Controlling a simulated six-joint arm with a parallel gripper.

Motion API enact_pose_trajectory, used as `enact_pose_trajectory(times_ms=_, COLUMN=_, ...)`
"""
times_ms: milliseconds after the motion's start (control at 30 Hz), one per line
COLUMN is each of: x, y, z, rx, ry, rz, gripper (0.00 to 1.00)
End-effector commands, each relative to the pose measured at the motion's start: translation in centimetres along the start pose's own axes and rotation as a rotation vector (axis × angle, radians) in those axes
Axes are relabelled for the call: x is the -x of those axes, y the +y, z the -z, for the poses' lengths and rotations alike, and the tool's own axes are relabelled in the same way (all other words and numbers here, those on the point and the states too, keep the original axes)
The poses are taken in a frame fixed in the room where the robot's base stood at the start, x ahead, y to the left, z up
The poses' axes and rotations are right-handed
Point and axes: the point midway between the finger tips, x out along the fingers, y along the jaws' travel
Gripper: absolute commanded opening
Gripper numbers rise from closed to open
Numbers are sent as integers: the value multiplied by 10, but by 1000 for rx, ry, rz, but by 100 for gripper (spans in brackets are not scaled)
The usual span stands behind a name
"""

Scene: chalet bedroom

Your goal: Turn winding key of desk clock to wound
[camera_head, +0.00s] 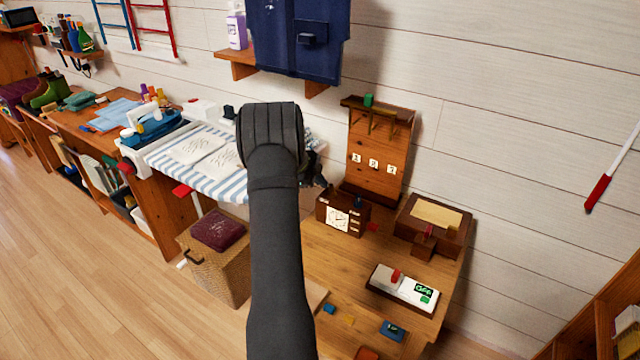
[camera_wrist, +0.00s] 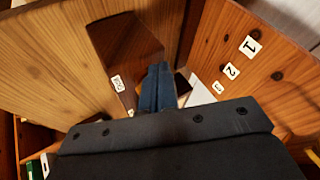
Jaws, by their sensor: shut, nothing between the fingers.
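The desk clock (camera_head: 338,219) is a small dark brown box with a white face, on the wooden desk in the head view. A small dark part stands on its top right, and a small red piece (camera_head: 373,226) is beside it; I cannot tell which is the winding key. My gripper (camera_wrist: 155,88) shows in the wrist view as two dark blue fingers, shut together and empty. They point at a dark brown surface (camera_wrist: 122,42) and a white panel (camera_wrist: 203,97); whether these belong to the clock is unclear. In the head view my arm hides most of the gripper, up and left of the clock.
An upright wooden board (camera_head: 377,165) with number cards stands behind the clock. A brown box (camera_head: 432,226) and a white device (camera_head: 403,288) with a green display are to the right. A striped ironing board (camera_head: 205,165) and wicker basket (camera_head: 215,262) are left.

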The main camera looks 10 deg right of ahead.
Motion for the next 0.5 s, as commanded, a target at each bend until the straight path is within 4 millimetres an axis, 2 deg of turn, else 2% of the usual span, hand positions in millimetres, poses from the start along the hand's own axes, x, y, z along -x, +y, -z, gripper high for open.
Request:
enact_pose_trajectory(times_ms=233, x=-5, y=-8, z=1, rx=-11, ry=6, rz=-5, gripper=0)
enact_pose_trajectory(times_ms=500, x=-12, y=-16, z=4, rx=-224, ry=119, rz=-119, gripper=0)
